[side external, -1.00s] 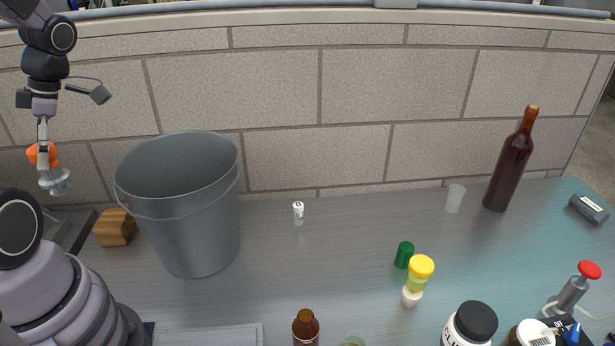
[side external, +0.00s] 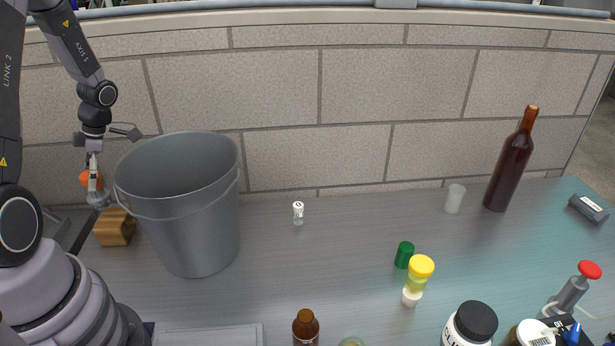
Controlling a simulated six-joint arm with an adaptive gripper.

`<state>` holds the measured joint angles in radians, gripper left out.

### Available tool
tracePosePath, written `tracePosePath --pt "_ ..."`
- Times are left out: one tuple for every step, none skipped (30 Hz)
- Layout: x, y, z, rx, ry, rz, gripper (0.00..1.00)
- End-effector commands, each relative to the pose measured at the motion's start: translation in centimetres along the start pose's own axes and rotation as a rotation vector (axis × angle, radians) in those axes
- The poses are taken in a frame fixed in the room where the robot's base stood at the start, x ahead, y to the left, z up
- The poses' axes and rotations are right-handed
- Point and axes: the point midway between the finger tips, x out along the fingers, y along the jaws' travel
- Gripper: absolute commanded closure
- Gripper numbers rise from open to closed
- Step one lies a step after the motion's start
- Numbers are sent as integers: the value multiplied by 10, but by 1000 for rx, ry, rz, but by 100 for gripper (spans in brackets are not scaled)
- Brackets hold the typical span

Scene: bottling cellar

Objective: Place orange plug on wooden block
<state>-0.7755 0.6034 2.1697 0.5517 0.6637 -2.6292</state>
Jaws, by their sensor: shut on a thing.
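The orange plug (side external: 86,180) is at the far left, held between the fingers of my gripper (side external: 95,183). My gripper points down and is shut on the plug. A greyish, shiny part (side external: 99,199) shows just below the fingers; I cannot tell whether it belongs to the plug or the gripper. The wooden block (side external: 115,229) sits on the bench just below and slightly right of the gripper. The held plug appears above the block's upper left edge; whether they touch is too small to tell.
A large grey bucket (side external: 190,225) stands directly right of the block, close to my gripper. A small white-capped vial (side external: 298,213) stands farther right. Bottles and jars crowd the front right. The bench middle is clear. A block wall runs behind.

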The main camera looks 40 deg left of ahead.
Motion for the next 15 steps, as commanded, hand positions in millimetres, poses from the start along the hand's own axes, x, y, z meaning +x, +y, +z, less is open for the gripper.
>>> tracePosePath --pt "3 3 2 0 0 0 95" --pt "4 4 3 0 0 0 95" --pt "6 6 5 0 0 0 95" --pt "8 7 6 -1 0 0 95" --pt "10 10 8 -1 -1 0 95" --pt "16 10 11 0 2 -3 95" --pt "21 10 12 1 3 -3 95" --pt "25 10 14 2 3 -2 95" --pt "30 10 16 0 2 -3 95" --pt "33 10 18 1 2 -2 95" --pt "36 10 19 1 1 -1 95" --pt "37 10 20 0 0 -1 95" --pt "38 10 20 -1 0 0 95" --pt "38 10 20 -1 -1 0 95" --pt "38 10 20 -2 -1 0 95"
